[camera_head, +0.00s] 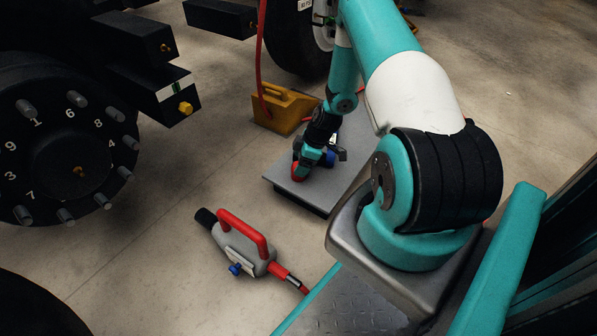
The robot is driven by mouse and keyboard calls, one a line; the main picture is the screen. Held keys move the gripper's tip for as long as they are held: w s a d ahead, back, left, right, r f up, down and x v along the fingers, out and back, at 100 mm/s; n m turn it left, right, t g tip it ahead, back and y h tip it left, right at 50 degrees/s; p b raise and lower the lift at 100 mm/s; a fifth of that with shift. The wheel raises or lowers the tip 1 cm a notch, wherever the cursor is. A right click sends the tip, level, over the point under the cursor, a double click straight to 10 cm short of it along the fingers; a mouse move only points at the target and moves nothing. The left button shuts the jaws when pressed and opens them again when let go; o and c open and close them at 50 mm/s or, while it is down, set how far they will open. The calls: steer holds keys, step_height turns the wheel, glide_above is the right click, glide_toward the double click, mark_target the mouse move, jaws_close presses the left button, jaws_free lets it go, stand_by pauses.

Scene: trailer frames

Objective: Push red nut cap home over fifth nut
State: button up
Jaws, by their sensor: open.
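My gripper (318,158) is at the end of my teal arm, low over a grey plate (285,176) on the floor, and is open. A small red piece (297,172) shows at the gripper's lower left. It may be the red nut cap, but it is too small to tell whether it is touched. The black wheel hub (70,165) at the left carries several grey studs around its rim, with white numbers such as 1, 6, 8, 4, 7, 3 and 9. I cannot make out a number 5. My gripper is well apart from the hub.
A grey tool with a red handle (243,232) lies on the floor in front, with a red hose end. A yellow box (284,108) with a red hose stands behind the plate. Black beams (150,90) jut out at upper left. Bare concrete lies between hub and plate.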

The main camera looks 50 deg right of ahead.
steer(key=b+x, duration=0.2)
steer(key=x, duration=0.2)
steer(key=shift+f+b, duration=0.2)
steer(key=shift+b, duration=0.2)
steer(key=shift+r, duration=0.1)
steer(key=c, duration=0.9)
